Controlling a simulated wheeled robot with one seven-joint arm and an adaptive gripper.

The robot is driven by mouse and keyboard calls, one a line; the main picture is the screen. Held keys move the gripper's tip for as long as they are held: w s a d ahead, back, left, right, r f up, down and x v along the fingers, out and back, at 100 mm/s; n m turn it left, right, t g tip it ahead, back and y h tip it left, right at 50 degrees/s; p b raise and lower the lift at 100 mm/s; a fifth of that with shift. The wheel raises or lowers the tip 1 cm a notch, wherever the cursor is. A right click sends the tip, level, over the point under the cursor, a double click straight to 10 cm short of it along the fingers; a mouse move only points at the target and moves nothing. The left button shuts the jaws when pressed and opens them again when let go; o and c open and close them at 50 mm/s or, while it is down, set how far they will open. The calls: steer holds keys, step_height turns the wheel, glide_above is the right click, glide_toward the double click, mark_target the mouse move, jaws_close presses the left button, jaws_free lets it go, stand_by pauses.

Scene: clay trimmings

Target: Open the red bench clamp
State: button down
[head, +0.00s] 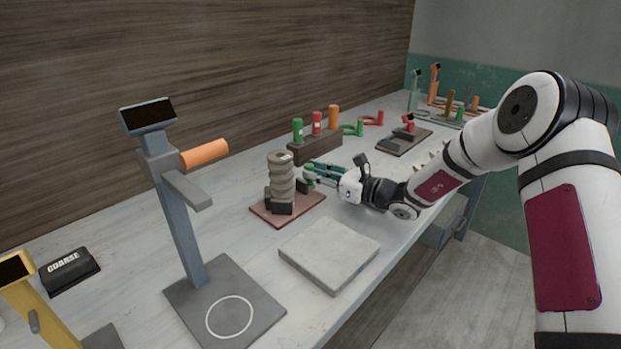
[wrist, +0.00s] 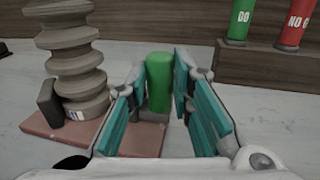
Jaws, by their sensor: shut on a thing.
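A clamp with a reddish base plate (head: 258,209) stands on the bench and holds an upright, ribbed grey-brown clay piece (head: 281,174) against dark jaw blocks. Its green handle (head: 308,175) is on the right side, and the handle shows upright in the wrist view (wrist: 158,84). My gripper (head: 313,168) has its teal fingers on both sides of this green handle and is shut on it. The base (wrist: 42,130) also shows at left in the wrist view. A second fixture, a dark plate (head: 396,141) with a red knob (head: 409,121), lies farther back.
A brown rack (head: 315,148) with green, red and orange cylinders stands behind the clamp. A pale slab (head: 329,254) lies in front. A grey-blue stand (head: 181,220) with an orange handle rises at left. A block marked COARSE (head: 69,270) lies far left.

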steer(key=c, duration=1.7)
jaws_free()
steer(key=shift+w+d, duration=0.3)
steer(key=shift+d, duration=0.05)
steer(key=shift+s, duration=0.1)
steer(key=v, duration=1.1)
steer(key=shift+s+d, duration=0.3)
steer(key=shift+s, duration=0.05)
